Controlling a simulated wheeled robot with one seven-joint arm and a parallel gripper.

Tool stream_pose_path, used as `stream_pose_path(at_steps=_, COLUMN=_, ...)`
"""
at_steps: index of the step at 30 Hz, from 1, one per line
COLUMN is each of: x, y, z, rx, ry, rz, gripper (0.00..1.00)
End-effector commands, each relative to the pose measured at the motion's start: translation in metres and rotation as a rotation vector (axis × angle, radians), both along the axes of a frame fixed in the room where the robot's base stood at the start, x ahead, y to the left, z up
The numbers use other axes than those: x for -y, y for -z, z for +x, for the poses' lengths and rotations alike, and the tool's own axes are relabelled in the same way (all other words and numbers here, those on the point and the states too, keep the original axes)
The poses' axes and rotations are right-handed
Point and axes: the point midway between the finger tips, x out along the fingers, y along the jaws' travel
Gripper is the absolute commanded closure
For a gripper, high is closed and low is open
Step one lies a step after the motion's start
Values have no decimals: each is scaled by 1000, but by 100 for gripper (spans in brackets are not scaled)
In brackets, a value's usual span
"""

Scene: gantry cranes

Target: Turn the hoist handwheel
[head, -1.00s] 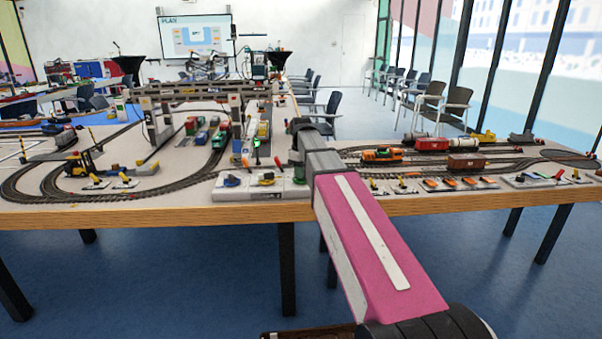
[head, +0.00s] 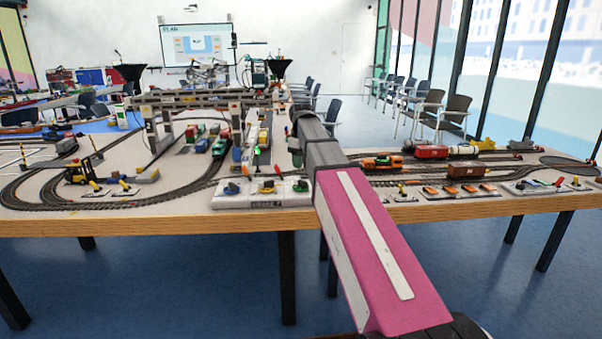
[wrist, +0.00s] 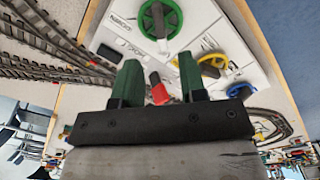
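A white control panel (wrist: 105,42) fills the upper middle of the wrist view. It carries a green handwheel (wrist: 160,20), a yellow handwheel (wrist: 212,65) and a blue handwheel (wrist: 240,90).
The table (head: 150,228) carries a model railway with curved tracks, a gantry crane (head: 200,100) and a yellow forklift (head: 82,172) at left. Trains, including an orange locomotive (head: 382,163), stand at right, with small levers in front. Blue floor is open before the table.

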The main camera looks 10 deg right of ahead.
Motion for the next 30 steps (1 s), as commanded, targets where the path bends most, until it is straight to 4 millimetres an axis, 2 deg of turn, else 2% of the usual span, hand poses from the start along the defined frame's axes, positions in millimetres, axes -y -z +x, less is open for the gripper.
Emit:
stream_pose_path(at_steps=3, x=0, y=-16, z=1, rx=0, ry=0, rz=0, gripper=62)
stream_pose_path(at_steps=9, x=0, y=-29, z=0, rx=0, ry=-1, rz=0, gripper=62)
stream_pose_path(at_steps=30, x=0, y=-30, z=0, rx=0, ry=0, rz=0, gripper=62)
